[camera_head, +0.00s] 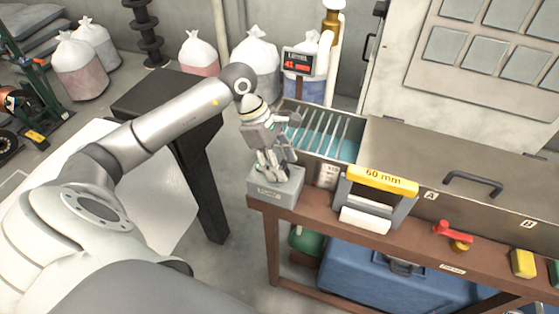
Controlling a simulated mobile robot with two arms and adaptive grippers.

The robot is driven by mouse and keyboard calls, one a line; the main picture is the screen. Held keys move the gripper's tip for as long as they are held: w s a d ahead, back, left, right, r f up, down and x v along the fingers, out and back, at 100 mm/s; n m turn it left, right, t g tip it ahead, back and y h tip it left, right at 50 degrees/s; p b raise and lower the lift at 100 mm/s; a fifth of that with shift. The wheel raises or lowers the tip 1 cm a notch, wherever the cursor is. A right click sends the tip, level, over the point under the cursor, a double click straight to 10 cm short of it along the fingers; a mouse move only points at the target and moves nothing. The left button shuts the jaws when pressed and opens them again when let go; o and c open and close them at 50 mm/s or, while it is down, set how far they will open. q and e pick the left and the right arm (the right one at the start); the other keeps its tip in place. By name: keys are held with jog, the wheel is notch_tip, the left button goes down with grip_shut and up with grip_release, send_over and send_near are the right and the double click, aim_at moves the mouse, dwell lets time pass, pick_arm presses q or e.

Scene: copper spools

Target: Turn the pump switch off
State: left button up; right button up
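A small grey box (272,194) with a dark label too small to read sits at the left front corner of the brown bench; it looks like the pump switch housing. My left gripper (273,174) points down at the top of this box, with its fingertips at or just above it. The fingers hide the top of the box, so a switch lever and its position cannot be seen. I cannot tell whether the fingers touch it or how far apart they are. My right gripper is not in view.
Behind the box is a metal tank (325,136) with bars over blue-green liquid. A display (298,63) with red digits stands behind it. A yellow "60 mm" block (378,181), a red-handled valve (453,232) and a yellow block (523,263) are to the right.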

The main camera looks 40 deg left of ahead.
pick_arm(q)
jog(key=c, duration=0.6)
jog(key=shift+f+n+t+b, duration=0.1)
jog(key=shift+n+t+b, duration=0.2)
jog(key=shift+n+b, duration=0.45)
jog(key=n+t+b, duration=0.1)
jog(key=n+b, duration=0.2)
jog(key=shift+y+b, duration=0.3)
jog(key=n+t+y+b, duration=0.1)
jog(key=n+b, duration=0.2)
jog(key=shift+s+d+n, duration=0.1)
jog(key=shift+n, duration=0.15)
jog(key=n+b, duration=0.1)
jog(key=n, duration=0.1)
jog(key=n+y+b, duration=0.1)
jog(key=n, duration=0.1)
jog(key=shift+d+n+t+y, duration=0.1)
jog(key=shift+n+t+y, duration=0.2)
jog(key=shift+t, duration=0.1)
jog(key=n+y+b, duration=0.1)
jog(key=n, duration=0.2)
jog(key=shift+d+r, duration=0.1)
jog(key=shift+r, duration=0.1)
jog(key=shift+n+y+b, duration=0.5)
jog(key=shift+n, duration=0.8)
jog(key=shift+r, duration=0.1)
